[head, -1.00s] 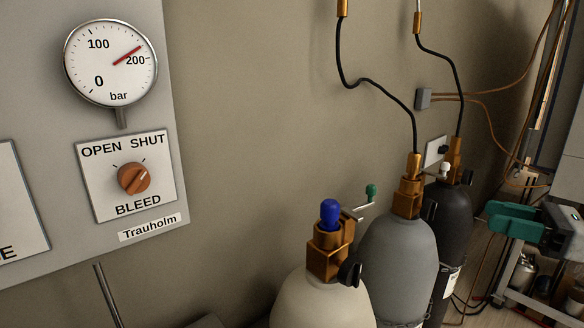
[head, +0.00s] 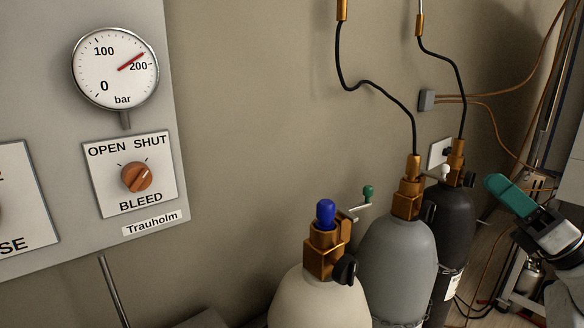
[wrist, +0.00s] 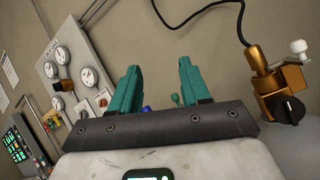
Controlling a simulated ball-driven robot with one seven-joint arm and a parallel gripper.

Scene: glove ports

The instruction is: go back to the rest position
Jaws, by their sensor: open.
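My gripper (head: 512,192) is at the right edge of the head view, its green fingers pointing up and left, to the right of the black cylinder (head: 450,228). It looks clear of the cylinders, though the exact gap is hard to judge. In the wrist view, the two green fingers of my gripper (wrist: 158,72) stand wide apart with nothing held between them. The wall shows behind the fingers there.
A grey cylinder (head: 393,265) and a cream cylinder (head: 315,300) with a blue cap stand left of the black one. A wall panel (head: 60,270) with a pressure gauge (head: 115,68) and a bleed knob (head: 136,177) is at left. Black hoses hang above the cylinders.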

